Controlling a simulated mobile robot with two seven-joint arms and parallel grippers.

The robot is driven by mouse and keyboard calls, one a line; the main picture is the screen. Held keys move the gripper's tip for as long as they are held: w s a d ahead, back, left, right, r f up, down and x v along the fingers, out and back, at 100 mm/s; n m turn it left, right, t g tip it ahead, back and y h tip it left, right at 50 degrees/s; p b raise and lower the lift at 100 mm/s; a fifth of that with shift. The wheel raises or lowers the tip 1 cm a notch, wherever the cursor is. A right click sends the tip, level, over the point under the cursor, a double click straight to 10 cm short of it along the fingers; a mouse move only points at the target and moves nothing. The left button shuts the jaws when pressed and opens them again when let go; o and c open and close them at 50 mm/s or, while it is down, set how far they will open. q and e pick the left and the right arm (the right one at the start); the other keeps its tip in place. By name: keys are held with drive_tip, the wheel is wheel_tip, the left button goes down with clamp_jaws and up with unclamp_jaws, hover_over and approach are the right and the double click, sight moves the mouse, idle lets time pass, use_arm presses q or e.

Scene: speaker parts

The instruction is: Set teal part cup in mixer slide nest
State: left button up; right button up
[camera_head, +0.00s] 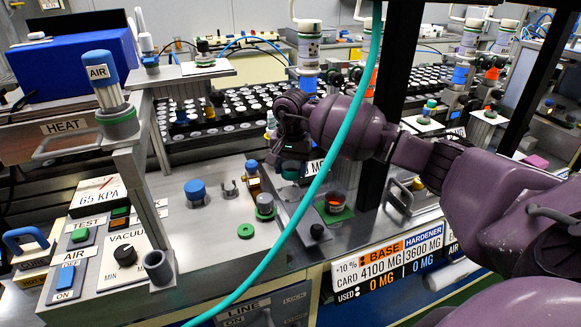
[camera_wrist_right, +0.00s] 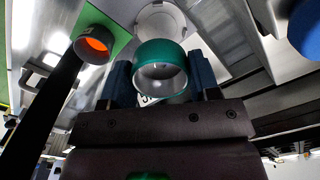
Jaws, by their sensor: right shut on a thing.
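The teal part cup (camera_wrist_right: 160,56) is in the right wrist view, between the two blue fingers of my right gripper (camera_wrist_right: 160,78), which is shut on it. The cup's open mouth faces the camera and it looks empty. A pale round disc (camera_wrist_right: 163,14) with a curved rim shows just beyond the cup; I cannot tell whether it is the nest or whether the cup touches it. In the head view my right gripper (camera_head: 284,158) is over the mixer area, and its fingers and the cup are mostly hidden. My left gripper is not in view.
A dark cup with an orange inside (camera_head: 335,201) stands on a green pad (camera_head: 342,213) close to the right gripper. A teal hose (camera_head: 336,145) crosses the head view. A dark post (camera_head: 376,180) stands close to my right arm. Blue-capped and green parts (camera_head: 265,205) stand left.

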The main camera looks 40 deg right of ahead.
sight(291, 193)
drive_tip(key=shift+f, duration=0.15)
drive_tip(key=shift+f+b, duration=0.95)
drive_tip(key=shift+f, duration=0.35)
drive_tip(key=shift+f+b, duration=0.55)
drive_tip(key=shift+f, duration=0.55)
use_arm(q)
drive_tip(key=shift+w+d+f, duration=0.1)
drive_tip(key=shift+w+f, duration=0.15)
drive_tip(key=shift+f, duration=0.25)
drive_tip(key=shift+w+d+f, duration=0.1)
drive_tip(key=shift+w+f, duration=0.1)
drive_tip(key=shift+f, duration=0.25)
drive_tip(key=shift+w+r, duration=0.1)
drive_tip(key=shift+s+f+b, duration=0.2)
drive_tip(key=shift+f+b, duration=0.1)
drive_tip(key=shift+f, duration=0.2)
use_arm(e)
drive_tip(key=shift+f, duration=0.45)
drive_tip(key=shift+r, duration=0.25)
drive_tip(key=shift+r, duration=0.25)
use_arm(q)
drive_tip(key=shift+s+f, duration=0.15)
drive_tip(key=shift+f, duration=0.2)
use_arm(e)
drive_tip(key=shift+f, duration=0.5)
